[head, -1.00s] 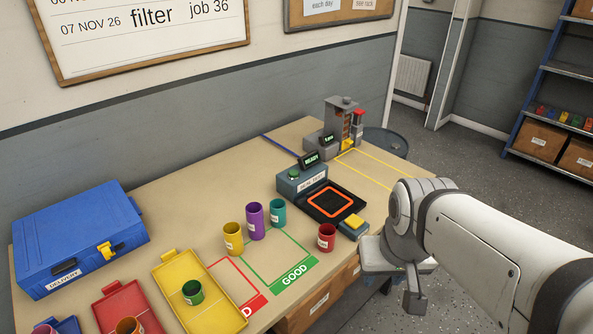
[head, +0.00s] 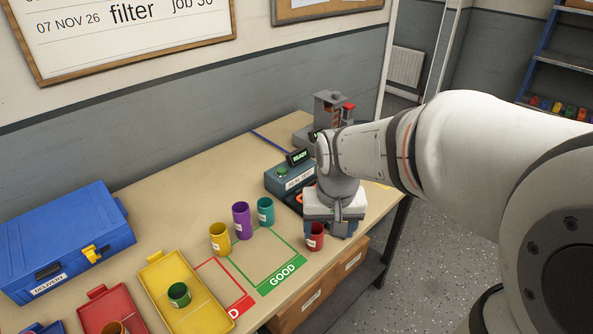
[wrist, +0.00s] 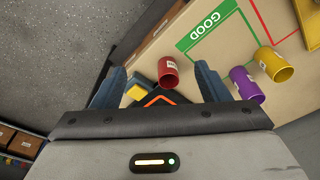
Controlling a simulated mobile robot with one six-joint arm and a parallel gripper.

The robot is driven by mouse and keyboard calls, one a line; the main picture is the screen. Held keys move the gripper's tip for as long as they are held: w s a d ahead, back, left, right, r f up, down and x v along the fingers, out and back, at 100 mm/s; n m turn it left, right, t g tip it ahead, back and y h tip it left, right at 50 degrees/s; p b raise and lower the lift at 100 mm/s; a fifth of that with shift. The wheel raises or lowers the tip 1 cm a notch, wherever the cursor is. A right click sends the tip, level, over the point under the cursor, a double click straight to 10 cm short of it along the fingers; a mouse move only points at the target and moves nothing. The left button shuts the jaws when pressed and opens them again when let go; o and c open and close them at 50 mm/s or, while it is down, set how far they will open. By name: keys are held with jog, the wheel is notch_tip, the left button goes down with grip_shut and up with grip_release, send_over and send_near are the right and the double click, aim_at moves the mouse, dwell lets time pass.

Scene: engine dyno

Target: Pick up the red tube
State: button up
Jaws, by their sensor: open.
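The red tube (head: 315,238) stands upright near the front edge of the bench, to the right of the green GOOD outline. In the head view my gripper (head: 327,236) is over it, and part of the tube is hidden behind a finger. In the wrist view the red tube (wrist: 169,74) shows between my two spread fingers (wrist: 160,83), closer to the right of the yellow button than to either finger. The fingers are open and I see no contact with the tube. The exact height of the fingertips is hard to tell.
Yellow (head: 220,239), purple (head: 241,221) and teal (head: 265,212) tubes stand left of the red one. The test unit (head: 287,178) is behind my gripper. A yellow tray (head: 207,300) holds a green tube (head: 179,294). A blue case (head: 62,245) stands at left.

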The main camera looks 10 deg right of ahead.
jog(key=m+g, duration=0.2)
send_over(315, 235)
jog(key=w, duration=0.2)
jog(key=f, duration=0.6)
jog(key=d+f+p, duration=0.1)
jog(key=f, duration=0.2)
jog(key=shift+w, duration=0.15)
jog(key=shift+w+f, duration=0.2)
jog(key=shift+f, duration=0.55)
jog(key=f, duration=0.7)
jog(key=shift+a+p, duration=0.25)
jog(key=shift+p, duration=0.05)
jog(key=shift+c, duration=0.3)
jog(key=shift+r, duration=0.1)
jog(key=c, duration=1.1)
